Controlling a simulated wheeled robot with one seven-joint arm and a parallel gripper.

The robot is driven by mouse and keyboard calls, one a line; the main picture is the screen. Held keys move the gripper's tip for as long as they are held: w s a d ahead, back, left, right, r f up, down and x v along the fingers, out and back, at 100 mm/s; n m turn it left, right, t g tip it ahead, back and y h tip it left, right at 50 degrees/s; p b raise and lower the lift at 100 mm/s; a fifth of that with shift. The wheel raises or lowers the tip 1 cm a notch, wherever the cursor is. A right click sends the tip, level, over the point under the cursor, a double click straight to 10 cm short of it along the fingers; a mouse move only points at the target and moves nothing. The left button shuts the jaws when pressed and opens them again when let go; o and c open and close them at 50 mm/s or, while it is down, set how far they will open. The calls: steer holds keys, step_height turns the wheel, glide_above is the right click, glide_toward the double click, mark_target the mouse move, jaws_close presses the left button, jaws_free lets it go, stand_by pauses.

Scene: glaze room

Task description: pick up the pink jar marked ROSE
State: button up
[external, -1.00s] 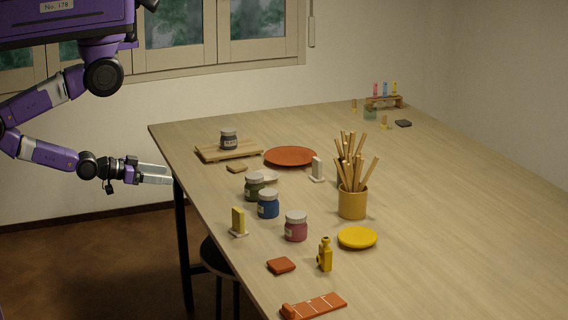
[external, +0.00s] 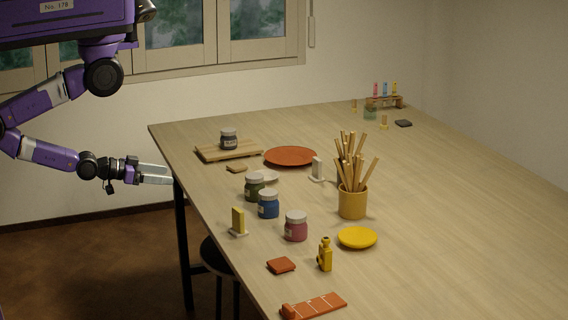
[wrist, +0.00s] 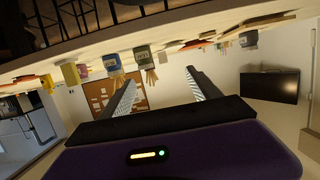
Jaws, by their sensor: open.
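The pink jar (external: 296,227) with a white lid stands upright on the table, nearest the front in a row of jars. Its label is too small to read. In the wrist view, which is upside down, the pink jar (wrist: 84,70) is partly hidden by a yellow block. My gripper (external: 170,174) is open and empty, just off the table's left edge, well left of the pink jar. Its two fingers also show in the wrist view (wrist: 160,84) with nothing between them.
A blue jar (external: 268,204) and a green jar (external: 254,187) stand behind the pink jar. A yellow upright block (external: 238,221) is to its left, a yellow bottle (external: 325,255) in front, a yellow plate (external: 357,238) to its right. A stick-filled pot (external: 352,204) stands behind right.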

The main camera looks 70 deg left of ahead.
mark_target(289, 214)
steer(key=shift+o, duration=0.6)
steer(key=shift+d, duration=0.1)
steer(key=w+d+r+m+h, duration=0.2)
steer(key=w+d+h, duration=0.1)
steer(key=w+d, duration=0.5)
steer(key=w+d+r+m+g+h, duration=0.1)
steer(key=w+d+r+m+h, duration=0.2)
steer(key=w+d, duration=0.5)
steer(key=w+d+r+m+h, duration=0.2)
steer(key=w+d+h, duration=0.3)
steer(key=d, duration=0.5)
steer(key=w+d+f+g+y, duration=0.1)
steer(key=w+d+f, duration=0.1)
steer(key=w+f, duration=0.1)
steer(key=w+d+f+g+p, duration=0.1)
steer(key=w+d+f, duration=0.2)
steer(key=f, duration=0.1)
steer(key=w+d+f+g+y, duration=0.1)
steer(key=w+d+f, duration=0.2)
steer(key=f, duration=0.1)
steer(key=shift+w+d+m+y+p, duration=0.15)
steer(key=shift+d+m+y+p, duration=0.05)
steer(key=shift+m+y+p, duration=0.15)
jaws_close()
